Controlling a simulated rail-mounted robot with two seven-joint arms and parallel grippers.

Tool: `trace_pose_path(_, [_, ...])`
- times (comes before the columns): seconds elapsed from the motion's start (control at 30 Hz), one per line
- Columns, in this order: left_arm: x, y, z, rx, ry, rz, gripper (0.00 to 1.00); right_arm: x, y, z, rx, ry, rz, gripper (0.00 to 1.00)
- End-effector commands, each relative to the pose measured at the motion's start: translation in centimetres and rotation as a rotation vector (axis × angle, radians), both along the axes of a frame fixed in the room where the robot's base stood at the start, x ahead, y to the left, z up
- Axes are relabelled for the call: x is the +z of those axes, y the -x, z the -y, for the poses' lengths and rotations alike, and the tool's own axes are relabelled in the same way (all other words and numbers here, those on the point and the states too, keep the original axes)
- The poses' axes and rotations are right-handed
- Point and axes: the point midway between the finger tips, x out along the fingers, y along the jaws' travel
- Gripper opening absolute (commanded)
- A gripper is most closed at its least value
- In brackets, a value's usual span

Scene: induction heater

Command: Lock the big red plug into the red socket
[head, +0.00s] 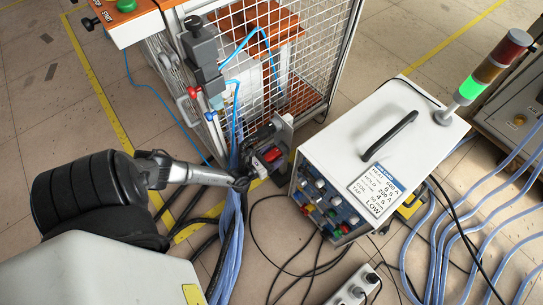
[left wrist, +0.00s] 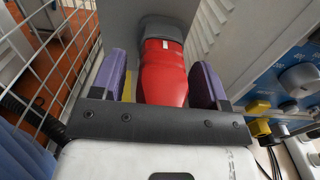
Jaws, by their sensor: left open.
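The big red plug (left wrist: 163,75) shows in the left wrist view as a red body with a grey collar, against a grey panel. In the head view a small red part (head: 272,155) shows at my left gripper, beside the cage. My left gripper (left wrist: 160,84) is open, with one purple finger on each side of the red body. A gap shows on the left side, so it is not clamped. I cannot tell the red socket apart from the plug, nor whether the plug is locked. My right gripper is not in view.
A white heater box (head: 375,140) with knobs and a black handle stands to the right. A wire cage (head: 285,60) stands behind. Blue hoses (head: 230,240) and black cables run over the floor below the gripper. A signal light (head: 490,70) stands at the right.

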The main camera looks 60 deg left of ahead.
Motion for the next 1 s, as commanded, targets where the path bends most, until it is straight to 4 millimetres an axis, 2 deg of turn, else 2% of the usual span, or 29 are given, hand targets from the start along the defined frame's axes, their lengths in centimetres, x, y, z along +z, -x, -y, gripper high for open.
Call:
trace_pose_path(0.53, [0.19, -0.24, 0.02, 0.001, 0.001, 0.005, 0.67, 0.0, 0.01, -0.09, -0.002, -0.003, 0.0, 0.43])
trace_pose_path(1.0, [0.24, -0.27, 0.02, 0.001, 0.001, 0.006, 0.22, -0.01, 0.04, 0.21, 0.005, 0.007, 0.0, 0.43])
